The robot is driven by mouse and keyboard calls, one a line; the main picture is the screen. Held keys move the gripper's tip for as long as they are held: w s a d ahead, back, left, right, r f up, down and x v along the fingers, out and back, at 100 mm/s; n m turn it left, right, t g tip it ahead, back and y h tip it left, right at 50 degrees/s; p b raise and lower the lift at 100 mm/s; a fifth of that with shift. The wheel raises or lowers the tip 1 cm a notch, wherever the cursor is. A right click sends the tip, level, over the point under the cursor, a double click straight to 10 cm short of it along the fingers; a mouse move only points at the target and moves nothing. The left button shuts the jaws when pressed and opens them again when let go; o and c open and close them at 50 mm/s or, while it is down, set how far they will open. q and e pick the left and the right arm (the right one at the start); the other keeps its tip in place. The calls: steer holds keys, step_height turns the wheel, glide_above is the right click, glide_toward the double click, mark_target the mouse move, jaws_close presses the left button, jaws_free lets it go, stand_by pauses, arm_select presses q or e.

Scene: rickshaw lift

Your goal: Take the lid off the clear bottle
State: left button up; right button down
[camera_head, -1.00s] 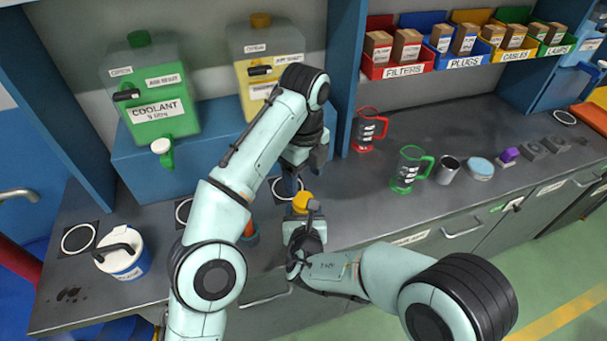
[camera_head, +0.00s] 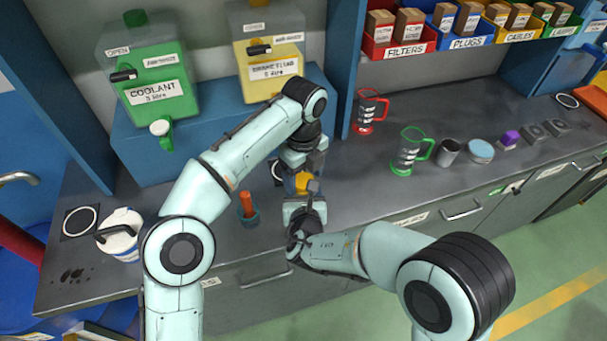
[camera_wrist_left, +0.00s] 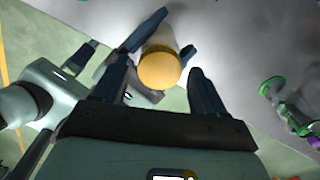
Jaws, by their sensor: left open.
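The clear bottle (camera_wrist_left: 162,38) has a yellow-orange lid (camera_wrist_left: 160,71), which also shows partly in the head view (camera_head: 302,182). In the left wrist view the dark fingers of my right gripper flank the bottle body on both sides and look closed on it, below the lid. In the head view my right gripper (camera_head: 303,196) is low by the counter's front edge. My left gripper (camera_wrist_left: 160,66) is open, with its fingers on either side of the lid and gaps between. In the head view my left gripper (camera_head: 303,164) is just above the lid and partly hides the bottle.
A small cup with an orange item (camera_head: 247,212) stands left of the grippers. A white tub (camera_head: 120,236) is farther left. Coolant (camera_head: 155,95) and yellow (camera_head: 270,65) containers stand behind on a blue riser. Red (camera_head: 369,112) and green (camera_head: 408,152) jugs are to the right.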

arm_select(q)
steer(key=shift+f, duration=0.2)
steer(key=c, duration=1.1)
steer(key=shift+n, duration=1.7)
steer(key=o, duration=1.2)
steer(key=shift+c, duration=0.2)
